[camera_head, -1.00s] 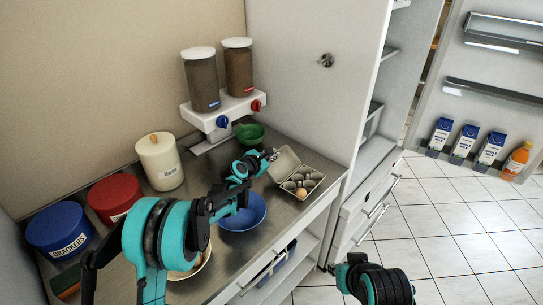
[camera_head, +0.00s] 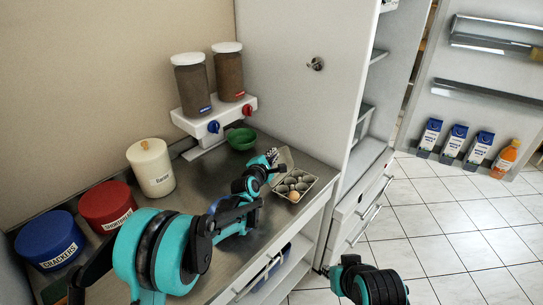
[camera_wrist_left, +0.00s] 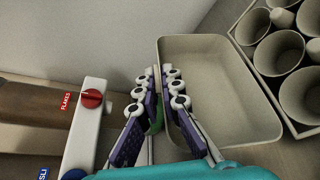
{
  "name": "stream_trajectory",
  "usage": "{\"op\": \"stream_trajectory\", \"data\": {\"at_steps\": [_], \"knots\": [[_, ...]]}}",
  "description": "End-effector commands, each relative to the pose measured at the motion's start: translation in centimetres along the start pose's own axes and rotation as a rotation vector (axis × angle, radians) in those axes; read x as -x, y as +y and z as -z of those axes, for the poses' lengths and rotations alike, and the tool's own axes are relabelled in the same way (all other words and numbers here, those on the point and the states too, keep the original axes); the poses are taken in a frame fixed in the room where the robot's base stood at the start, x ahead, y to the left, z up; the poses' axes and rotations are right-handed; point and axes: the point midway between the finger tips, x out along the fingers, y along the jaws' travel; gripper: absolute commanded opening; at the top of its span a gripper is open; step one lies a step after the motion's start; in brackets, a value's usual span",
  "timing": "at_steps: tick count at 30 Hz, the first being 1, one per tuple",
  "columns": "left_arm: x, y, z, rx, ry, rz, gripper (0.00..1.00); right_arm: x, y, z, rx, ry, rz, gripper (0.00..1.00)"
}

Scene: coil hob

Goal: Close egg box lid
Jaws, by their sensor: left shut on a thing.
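The egg box stands open on the metal counter in the head view. Its grey lid (camera_head: 285,158) is raised at the back, and its tray (camera_head: 311,179) with round cups faces the front. One brown egg (camera_head: 294,196) sits in a front cup. My left gripper (camera_head: 272,156) is at the lid's left edge. In the left wrist view its fingers (camera_wrist_left: 163,84) are shut on the lid's rim, one on each side of the wall. The hollow lid (camera_wrist_left: 225,85) and part of the tray (camera_wrist_left: 283,60) show there. My right gripper is out of view.
A cereal dispenser (camera_head: 214,120) with two jars stands behind, with a green bowl (camera_head: 241,139) beside it. Canisters (camera_head: 152,168) line the counter's left. My left arm largely covers a blue bowl. A tall cabinet wall (camera_head: 300,90) rises close behind the egg box.

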Motion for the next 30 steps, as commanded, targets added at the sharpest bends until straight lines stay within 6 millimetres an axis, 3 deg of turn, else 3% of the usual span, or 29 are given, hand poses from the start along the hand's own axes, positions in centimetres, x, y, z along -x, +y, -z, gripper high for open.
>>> {"op": "stream_trajectory", "data": {"at_steps": [10, 13, 23, 30], "knots": [[0.0, -0.1, 0.0, -0.002, 0.0, 0.0, 0.0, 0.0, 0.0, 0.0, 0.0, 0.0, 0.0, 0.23], [0.0, -0.1, 0.0, -0.002, 0.0, 0.0, 0.28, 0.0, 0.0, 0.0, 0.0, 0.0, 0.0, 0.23], [0.2, 0.0, 0.0, -0.001, 0.0, -0.001, 0.28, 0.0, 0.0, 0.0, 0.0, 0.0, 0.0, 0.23], [3.8, 0.0, 0.0, 0.0, 0.001, -0.001, 0.28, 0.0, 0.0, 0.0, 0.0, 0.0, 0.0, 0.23]]}}
